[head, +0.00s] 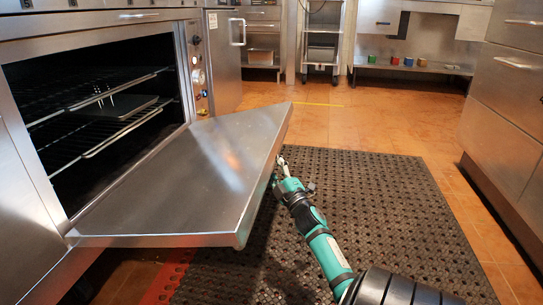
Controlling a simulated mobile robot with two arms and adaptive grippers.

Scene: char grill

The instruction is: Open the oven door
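The oven door (185,185) is a steel panel hinged at the bottom of the oven (200,75). It is swung down and out from the opening, close to level. The dark cavity behind it is exposed. My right gripper (280,163) is at the door's outer right edge, low beside it. The door partly hides the gripper, so I cannot tell whether it touches the door or whether its fingers are open or shut. My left gripper is not in view.
Wire racks (90,130) and a dark tray (122,105) are inside the oven. A black perforated mat (380,200) covers the floor before it. Steel drawers (500,110) stand on the right. Open orange-tiled floor (380,115) lies beyond the mat.

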